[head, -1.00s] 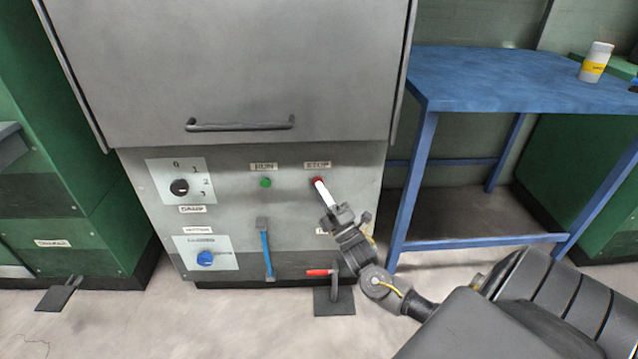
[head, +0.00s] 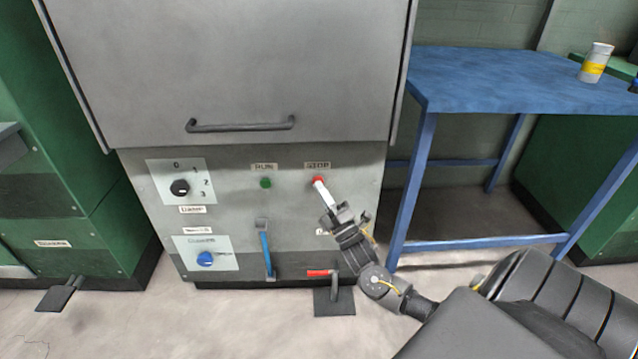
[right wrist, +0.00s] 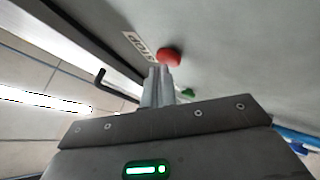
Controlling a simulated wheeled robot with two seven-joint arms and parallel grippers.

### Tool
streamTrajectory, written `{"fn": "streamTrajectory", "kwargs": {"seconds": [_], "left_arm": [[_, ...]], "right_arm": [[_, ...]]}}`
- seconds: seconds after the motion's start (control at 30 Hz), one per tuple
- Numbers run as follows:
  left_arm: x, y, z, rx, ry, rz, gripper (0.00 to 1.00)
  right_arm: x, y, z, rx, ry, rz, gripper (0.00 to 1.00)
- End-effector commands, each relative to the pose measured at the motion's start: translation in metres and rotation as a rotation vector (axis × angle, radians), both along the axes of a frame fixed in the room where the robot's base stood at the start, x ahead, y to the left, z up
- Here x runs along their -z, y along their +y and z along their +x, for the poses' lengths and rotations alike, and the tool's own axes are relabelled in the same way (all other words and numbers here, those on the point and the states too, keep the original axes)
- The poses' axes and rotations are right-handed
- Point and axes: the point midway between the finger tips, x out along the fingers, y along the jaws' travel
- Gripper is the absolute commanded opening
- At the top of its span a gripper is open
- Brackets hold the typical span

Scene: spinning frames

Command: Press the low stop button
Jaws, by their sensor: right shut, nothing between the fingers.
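The red stop button (head: 318,180) is on the lower grey panel of the machine, under a STOP label (head: 317,165). It also shows in the right wrist view (right wrist: 169,56), just past my fingertips. My right gripper (head: 320,187) is shut and empty. Its pale fingertips are at the button's lower edge in the head view; I cannot tell whether they touch it. My left gripper is not in view.
Left of the stop button are a green RUN button (head: 265,183), a black dial (head: 180,188) and a blue knob (head: 205,258). Below are a blue lever (head: 267,252) and a red-handled lever (head: 320,273). A blue table (head: 510,82) stands to the right.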

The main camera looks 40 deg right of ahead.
Motion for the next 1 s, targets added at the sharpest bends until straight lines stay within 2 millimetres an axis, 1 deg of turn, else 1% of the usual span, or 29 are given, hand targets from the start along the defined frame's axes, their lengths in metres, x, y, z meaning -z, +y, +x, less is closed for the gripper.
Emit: {"fn": "streamTrajectory", "kwargs": {"seconds": [0.3,0.63,0.73,0.87,1.0], "left_arm": [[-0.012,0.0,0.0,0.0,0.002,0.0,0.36],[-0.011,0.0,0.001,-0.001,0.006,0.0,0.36],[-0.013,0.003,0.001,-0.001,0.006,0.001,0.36],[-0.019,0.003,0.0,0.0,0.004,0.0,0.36],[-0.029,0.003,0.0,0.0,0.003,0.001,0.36]], "right_arm": [[-0.002,0.009,-0.013,0.001,0.0,0.0,0.0],[0.0,0.01,-0.014,0.0,0.0,0.0,0.0],[-0.001,0.011,-0.015,0.0,0.0,0.0,0.0],[-0.002,0.016,-0.021,-0.001,0.002,0.002,0.0],[-0.003,0.024,-0.032,-0.001,0.002,0.002,0.0]]}}
